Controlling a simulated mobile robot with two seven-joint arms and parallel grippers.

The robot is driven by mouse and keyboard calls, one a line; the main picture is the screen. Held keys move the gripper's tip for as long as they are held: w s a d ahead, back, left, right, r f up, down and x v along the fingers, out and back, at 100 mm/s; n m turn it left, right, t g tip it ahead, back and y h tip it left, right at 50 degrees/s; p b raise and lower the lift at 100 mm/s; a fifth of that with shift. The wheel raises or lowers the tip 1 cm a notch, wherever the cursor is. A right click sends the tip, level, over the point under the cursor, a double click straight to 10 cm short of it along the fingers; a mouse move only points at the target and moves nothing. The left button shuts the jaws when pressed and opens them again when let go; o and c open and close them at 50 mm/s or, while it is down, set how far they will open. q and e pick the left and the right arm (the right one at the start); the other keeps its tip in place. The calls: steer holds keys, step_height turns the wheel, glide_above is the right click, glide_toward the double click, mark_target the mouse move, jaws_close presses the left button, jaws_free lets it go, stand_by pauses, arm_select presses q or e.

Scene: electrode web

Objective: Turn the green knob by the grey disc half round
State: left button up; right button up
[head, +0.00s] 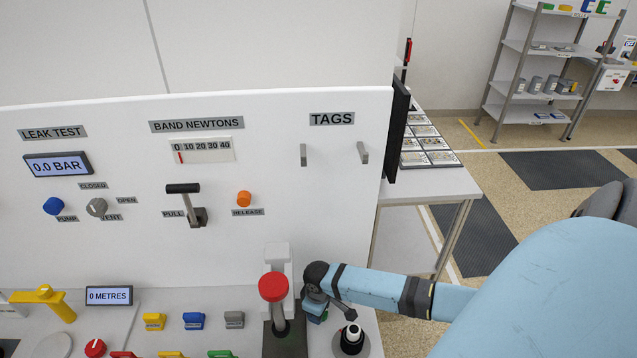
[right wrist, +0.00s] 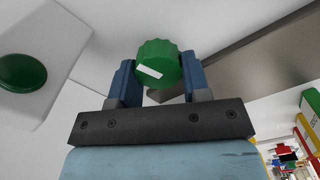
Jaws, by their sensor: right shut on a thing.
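The green knob (right wrist: 158,62) has a ribbed edge and a white mark on its face. It sits between the two blue fingers of my right gripper (right wrist: 160,80) in the right wrist view, and the fingers are shut on it. In the head view my right gripper (head: 317,308) is low over the bench, just left of the grey disc (head: 339,348), which carries a black and white round piece. The knob is hidden there behind the gripper. My left gripper is not in view.
A red-topped lever (head: 273,287) on a dark base stands close to the left of my right gripper. The white upright panel (head: 270,240) rises behind. A large green button (right wrist: 22,72) shows in the right wrist view. Coloured blocks lie further left on the bench.

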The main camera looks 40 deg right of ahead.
steer(key=m, duration=0.6)
steer(key=shift+d, duration=0.15)
steer(key=m, duration=0.5)
steer(key=shift+m, duration=0.4)
steer(key=m, duration=0.6)
steer(key=shift+s+d, duration=0.1)
steer(key=shift+s, duration=0.1)
steer(key=m, duration=0.5)
steer(key=shift+s+m, duration=0.1)
steer(key=shift+m, duration=0.2)
steer(key=shift+d, duration=0.1)
steer(key=o, duration=0.9)
steer(key=shift+o, duration=0.2)
